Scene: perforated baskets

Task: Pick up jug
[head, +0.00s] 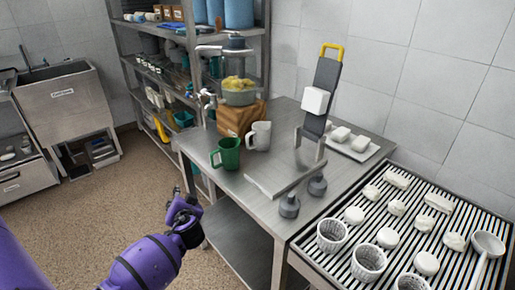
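A green jug-like vessel with a handle (230,156) stands upright near the left edge of the steel table (232,192). A pale grey one with a handle (262,137) stands just behind it to the right. I cannot tell which of the two is the jug. My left gripper (178,196) is low, in front of the table's left edge and apart from both vessels. My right gripper is not in view.
A wooden block (236,119) with a pot on top stands behind the vessels. A cheese slicer (318,104) stands further right. Perforated baskets (369,263) and white pieces lie on a slatted rack (305,247). A shelf (131,55) and a sink (66,96) are behind.

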